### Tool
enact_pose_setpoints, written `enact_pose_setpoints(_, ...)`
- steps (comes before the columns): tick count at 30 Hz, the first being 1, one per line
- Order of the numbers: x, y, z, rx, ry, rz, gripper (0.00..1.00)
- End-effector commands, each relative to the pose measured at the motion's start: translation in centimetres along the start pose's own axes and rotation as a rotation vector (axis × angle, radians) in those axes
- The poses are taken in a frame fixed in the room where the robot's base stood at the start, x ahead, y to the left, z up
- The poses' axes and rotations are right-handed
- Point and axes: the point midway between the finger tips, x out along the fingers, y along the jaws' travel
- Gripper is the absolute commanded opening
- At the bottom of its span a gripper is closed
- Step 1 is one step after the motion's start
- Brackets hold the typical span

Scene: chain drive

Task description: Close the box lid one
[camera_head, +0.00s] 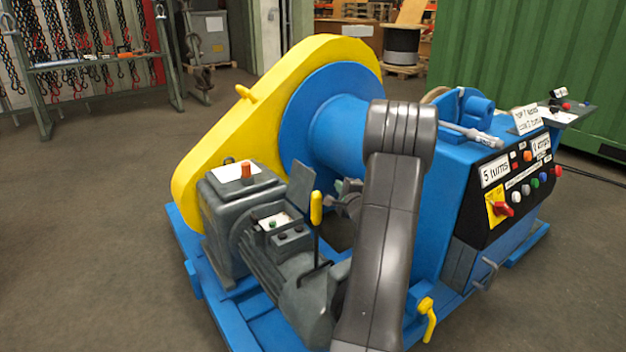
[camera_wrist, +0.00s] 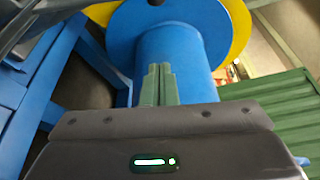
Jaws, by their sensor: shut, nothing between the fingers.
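The small grey box (camera_head: 283,232) on top of the motor is open. Inside it a light panel with a green button shows. Its grey lid (camera_head: 302,188) stands raised at the back right edge of the box. My gripper (camera_wrist: 158,72) shows in the wrist view with its two grey-green fingers together and nothing between them. It points toward the blue drum. In the head view my arm's thick grey link hides most of the gripper. The box and lid cannot be made out in the wrist view.
A lever with a yellow handle (camera_head: 316,208) stands just right of the box. The yellow chain guard (camera_head: 225,120) and blue drum (camera_head: 335,115) rise behind. A control panel (camera_head: 515,180) is at right. A green container (camera_head: 530,60) stands behind. The floor at left is clear.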

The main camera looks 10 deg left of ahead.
Motion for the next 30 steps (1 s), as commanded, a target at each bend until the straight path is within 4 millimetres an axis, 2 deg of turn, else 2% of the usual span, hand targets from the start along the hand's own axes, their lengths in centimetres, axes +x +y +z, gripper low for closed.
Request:
enact_pose_setpoints(5, 1.1, -0.1, 0.1, -0.002, -0.003, -0.001, 0.0)
enact_pose_setpoints(15, 7.3, 0.0, 0.2, -0.003, -0.004, 0.0, 0.0)
enact_pose_setpoints(21, 10.2, -0.1, 0.4, -0.002, -0.004, 0.0, 0.0)
enact_pose_setpoints(24, 9.3, 0.0, 2.0, -0.001, -0.005, 0.001, 0.0)
enact_pose_setpoints(30, 8.7, 0.0, 3.6, -0.002, -0.003, 0.001, 0.0)
